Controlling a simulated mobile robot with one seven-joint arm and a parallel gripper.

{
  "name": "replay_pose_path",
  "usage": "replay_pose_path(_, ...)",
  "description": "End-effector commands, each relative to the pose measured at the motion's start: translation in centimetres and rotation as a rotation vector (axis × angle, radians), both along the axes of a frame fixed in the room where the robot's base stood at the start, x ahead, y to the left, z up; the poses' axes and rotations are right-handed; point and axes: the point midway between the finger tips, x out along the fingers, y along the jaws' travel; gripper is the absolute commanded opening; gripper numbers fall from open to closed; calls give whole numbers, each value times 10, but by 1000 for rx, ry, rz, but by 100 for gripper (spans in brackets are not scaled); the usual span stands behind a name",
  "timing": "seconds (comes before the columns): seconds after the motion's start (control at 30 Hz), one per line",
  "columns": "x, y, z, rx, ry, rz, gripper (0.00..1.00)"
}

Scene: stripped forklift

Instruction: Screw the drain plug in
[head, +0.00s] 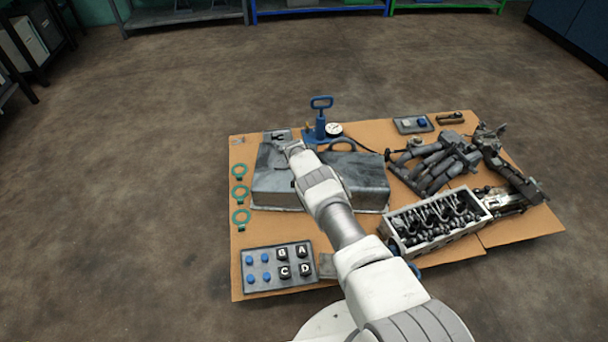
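A grey metal pan (350,172), upside down in look, lies on the cardboard-coloured sheet (242,281). My arm reaches across the pan from the lower right. My gripper (279,139) is at the pan's far left edge, small and partly hidden by my own wrist. I cannot tell whether its fingers are open or shut, or whether anything is between them. No drain plug or threaded hole can be made out; either may be hidden behind my wrist.
A blue hand pump (320,122) with a round gauge (333,129) stands behind the pan. Green rings (239,193) lie left of it. A tray of lettered and blue pieces (258,265) lies in front. An engine block (437,221) and dark metal parts (435,167) crowd the right.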

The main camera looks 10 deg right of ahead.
Motion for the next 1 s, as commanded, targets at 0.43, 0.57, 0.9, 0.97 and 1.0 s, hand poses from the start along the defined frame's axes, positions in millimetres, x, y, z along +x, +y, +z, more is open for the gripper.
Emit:
replay_pose_path(0.43,0,-1,0,-2,1,-6,34)
replay_pose_path(0.57,0,0,0,-2,1,-6,45)
replay_pose_path(0.9,-1,1,5,-1,0,-6,45)
replay_pose_path(0.97,-2,2,9,-1,1,-5,45)
replay_pose_path(1.0,-3,2,13,-1,1,-5,45)
